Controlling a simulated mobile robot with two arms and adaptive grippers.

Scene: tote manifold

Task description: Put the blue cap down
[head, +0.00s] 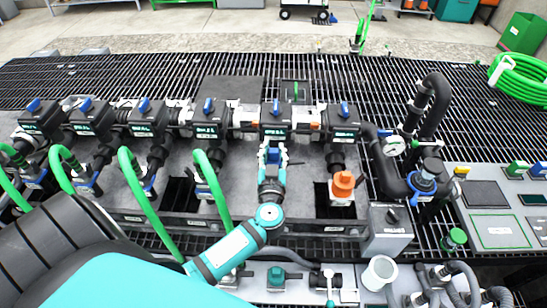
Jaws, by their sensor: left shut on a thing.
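My left gripper (272,157) is at the middle of the manifold, in front of the valve block second from the right. Its arm reaches in from the lower left. The gripper is shut on a small blue thing, which I take to be the blue cap (273,153). The fingers hide most of it, and I cannot tell whether it touches the pipe end behind it. My right gripper is not in view.
An orange cap (343,185) sits on the rightmost outlet. Green hoses (140,190) run from the left outlets. A white cup (379,272) and a teal cap (275,276) are at the front. A black pipe with a gauge (393,146) stands right.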

